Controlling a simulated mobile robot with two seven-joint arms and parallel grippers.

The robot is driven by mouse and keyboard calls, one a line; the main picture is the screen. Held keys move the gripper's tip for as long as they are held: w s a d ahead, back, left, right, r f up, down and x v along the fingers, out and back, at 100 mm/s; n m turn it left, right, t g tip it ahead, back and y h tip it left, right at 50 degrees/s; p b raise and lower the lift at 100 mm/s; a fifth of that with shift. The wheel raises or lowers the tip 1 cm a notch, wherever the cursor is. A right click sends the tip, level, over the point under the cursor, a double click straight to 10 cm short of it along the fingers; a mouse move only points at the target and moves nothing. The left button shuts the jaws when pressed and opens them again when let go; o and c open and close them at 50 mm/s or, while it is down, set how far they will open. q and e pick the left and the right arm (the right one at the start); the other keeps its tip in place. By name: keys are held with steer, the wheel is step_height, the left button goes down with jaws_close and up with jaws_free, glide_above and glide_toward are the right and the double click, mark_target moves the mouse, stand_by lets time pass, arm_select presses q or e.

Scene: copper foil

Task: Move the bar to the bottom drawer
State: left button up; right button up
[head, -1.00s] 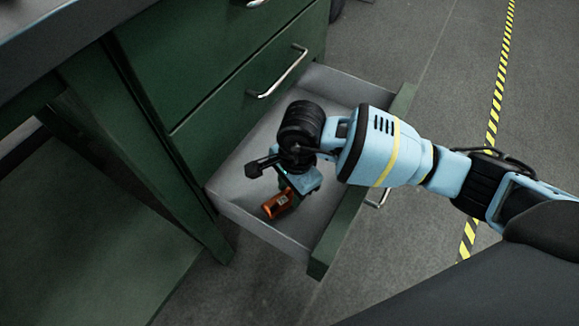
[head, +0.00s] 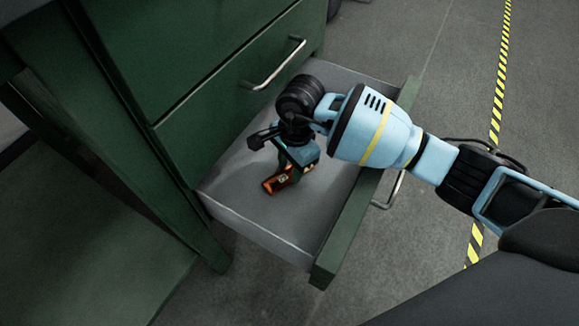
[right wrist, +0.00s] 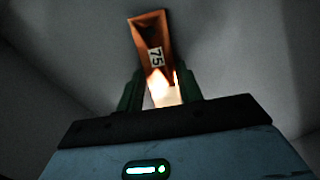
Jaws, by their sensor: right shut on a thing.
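A copper-coloured bar (head: 276,182) is inside the open bottom drawer (head: 265,235) in the head view. In the right wrist view the bar (right wrist: 153,50) carries a "75" label and points away from me. My right gripper (head: 290,175) is shut on the bar's near end, with a green finger on each side (right wrist: 160,92). The gripper reaches down into the drawer from above. I cannot tell whether the bar touches the drawer floor. My left gripper is not in view.
The green cabinet (head: 190,60) stands at the left, with a closed drawer and its handle (head: 272,66) above the open one. The open drawer's front panel (head: 350,225) has a metal handle (head: 390,190). Grey floor lies to the right, with yellow-black tape (head: 498,100).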

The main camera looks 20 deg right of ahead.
steer(key=shift+f, duration=0.15)
steer(key=o, duration=1.1)
steer(key=shift+d+r, duration=0.1)
steer(key=shift+r, duration=0.3)
steer(key=r+p, duration=0.1)
steer(key=r, duration=0.1)
steer(key=r+p, duration=0.1)
steer(key=r, duration=0.1)
steer(key=r+p, duration=0.1)
steer(key=r, duration=0.1)
steer(key=shift+w+d+r, duration=0.1)
steer(key=shift+w+d, duration=0.05)
steer(key=shift+d, duration=0.2)
steer(key=shift+r, duration=0.35)
